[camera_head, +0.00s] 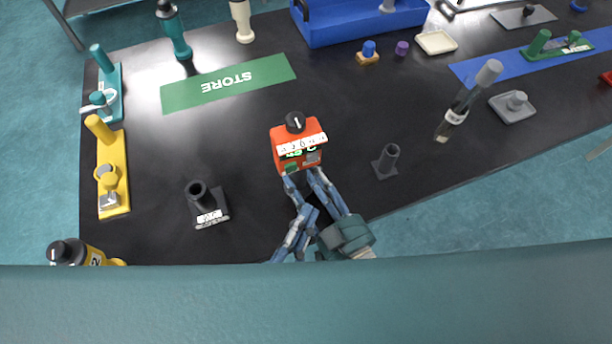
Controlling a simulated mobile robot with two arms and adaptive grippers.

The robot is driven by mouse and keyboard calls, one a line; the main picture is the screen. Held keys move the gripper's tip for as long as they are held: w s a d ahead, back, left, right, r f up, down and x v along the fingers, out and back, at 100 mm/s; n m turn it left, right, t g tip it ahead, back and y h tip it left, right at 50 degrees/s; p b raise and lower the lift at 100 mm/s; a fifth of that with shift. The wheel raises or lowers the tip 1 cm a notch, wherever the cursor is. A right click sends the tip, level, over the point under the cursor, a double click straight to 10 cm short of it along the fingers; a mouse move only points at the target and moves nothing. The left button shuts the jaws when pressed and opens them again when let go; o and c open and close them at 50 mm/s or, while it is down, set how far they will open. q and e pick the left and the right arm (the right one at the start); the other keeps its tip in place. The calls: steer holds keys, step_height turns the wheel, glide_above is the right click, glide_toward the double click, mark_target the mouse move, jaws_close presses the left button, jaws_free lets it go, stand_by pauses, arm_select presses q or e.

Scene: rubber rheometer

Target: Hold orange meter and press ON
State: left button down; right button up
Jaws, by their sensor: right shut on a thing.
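The orange meter (298,150) is near the middle of the black table, with a black knob on top, a pale labelled strip and green marked patches on its front. My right gripper (302,176) is at its lower edge, with its two blue-grey fingers shut on it. Whether the meter touches the table is hard to tell. My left gripper (304,214) is lower, close below the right fingers and apart from the meter. Its fingers overlap the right gripper in the view, so its opening is unclear. The word ON is too small to read.
A black socket stand (209,205) is left of the meter and a dark post (388,160) is right. A green STORE mat (229,82) lies behind. Yellow (113,175) and teal (113,90) stands line the left edge. A blue crate (350,28) is at the back.

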steer(key=o, duration=1.4)
steer(key=shift+f, duration=0.1)
steer(key=shift+s+d, duration=0.1)
steer(key=shift+s, duration=0.15)
steer(key=v, duration=1)
steer(key=shift+s, duration=0.25)
steer(key=shift+s+d, duration=0.3)
steer(key=shift+s, duration=0.15)
